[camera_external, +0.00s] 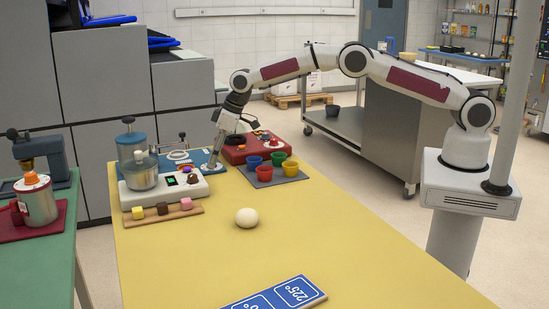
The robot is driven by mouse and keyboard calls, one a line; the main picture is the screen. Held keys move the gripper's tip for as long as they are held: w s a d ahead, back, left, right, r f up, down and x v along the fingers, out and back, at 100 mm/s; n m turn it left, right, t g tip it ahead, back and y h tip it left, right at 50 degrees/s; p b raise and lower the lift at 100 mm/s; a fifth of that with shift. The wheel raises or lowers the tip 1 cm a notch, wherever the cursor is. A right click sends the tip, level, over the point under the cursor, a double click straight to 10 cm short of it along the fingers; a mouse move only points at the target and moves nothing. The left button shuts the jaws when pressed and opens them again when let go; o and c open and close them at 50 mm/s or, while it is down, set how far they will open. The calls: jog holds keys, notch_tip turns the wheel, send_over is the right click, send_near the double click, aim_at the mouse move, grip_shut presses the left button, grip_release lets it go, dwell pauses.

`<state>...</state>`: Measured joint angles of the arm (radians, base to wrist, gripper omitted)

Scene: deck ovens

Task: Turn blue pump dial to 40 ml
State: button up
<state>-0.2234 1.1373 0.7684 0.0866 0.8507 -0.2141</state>
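A blue pump (131,150), a steel canister with a blue lid on a blue base, stands at the back left of the yellow table. A round, pale dial-like part (179,155) lies on the blue base to the right of the canister. I cannot read any scale or ml mark on it. My gripper (212,165) points down at the right end of the blue base, to the right of that round part. Whether it touches anything is too small to tell. Its fingers are too small to show whether they are open or shut.
A white device (165,188) with a green display and steel pot stands in front of the blue pump. A red device (254,147) and several coloured cups on a grey mat (263,181) are to the right. A dough ball (246,217) lies on the table (330,235); its front right is clear.

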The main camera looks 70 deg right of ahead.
dwell(0.3)
jog(key=c, duration=1.1)
jog(key=shift+a+f+m+h, duration=0.1)
jog(key=shift+m+h, duration=0.2)
jog(key=shift+m, duration=0.4)
jog(key=shift+a+m+h, duration=0.1)
jog(key=shift+m+h, duration=0.3)
jog(key=shift+m, duration=0.5)
jog(key=shift+m+t+h, duration=0.3)
jog(key=shift+m+h, duration=0.2)
jog(key=shift+m, duration=1)
